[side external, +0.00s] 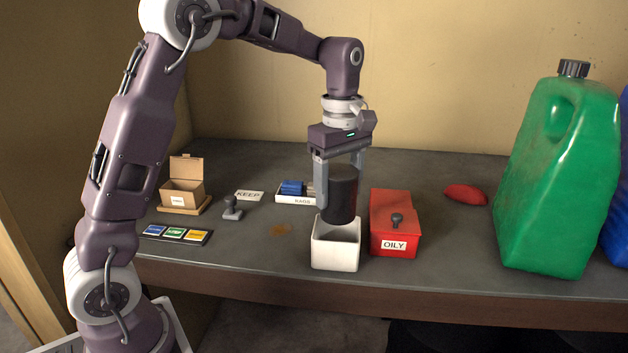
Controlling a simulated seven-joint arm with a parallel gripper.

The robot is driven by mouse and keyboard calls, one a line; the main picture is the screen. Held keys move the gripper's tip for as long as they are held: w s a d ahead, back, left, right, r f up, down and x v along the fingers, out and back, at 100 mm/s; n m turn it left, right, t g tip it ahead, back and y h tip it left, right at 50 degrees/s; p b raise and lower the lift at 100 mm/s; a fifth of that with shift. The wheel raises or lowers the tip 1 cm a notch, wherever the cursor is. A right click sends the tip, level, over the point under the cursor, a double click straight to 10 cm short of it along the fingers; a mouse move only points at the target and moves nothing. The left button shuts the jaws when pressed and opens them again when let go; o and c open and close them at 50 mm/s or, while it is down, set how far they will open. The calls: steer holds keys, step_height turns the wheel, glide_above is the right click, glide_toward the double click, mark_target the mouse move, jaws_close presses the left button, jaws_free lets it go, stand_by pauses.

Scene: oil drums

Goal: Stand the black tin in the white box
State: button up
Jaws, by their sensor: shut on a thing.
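The black tin (343,195) is a dark upright cylinder. My gripper (341,190) points down and is shut on the tin, one finger on each side. The white box (335,256) is open-topped and stands near the front edge of the bench, directly below the tin. The tin's lower end is at about the height of the box's back rim in the picture. Whether its bottom is just above or slightly inside the opening I cannot tell.
A red box (393,216) labelled OILY with a knobbed lid stands close to the right of the white box. A white RAGS tray (294,199) is behind it. A green jug (558,175) stands far right.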

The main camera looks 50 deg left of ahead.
mark_target(338, 214)
steer(key=shift+f, duration=2.95)
steer(key=o, duration=1.8)
steer(key=shift+r, duration=4)
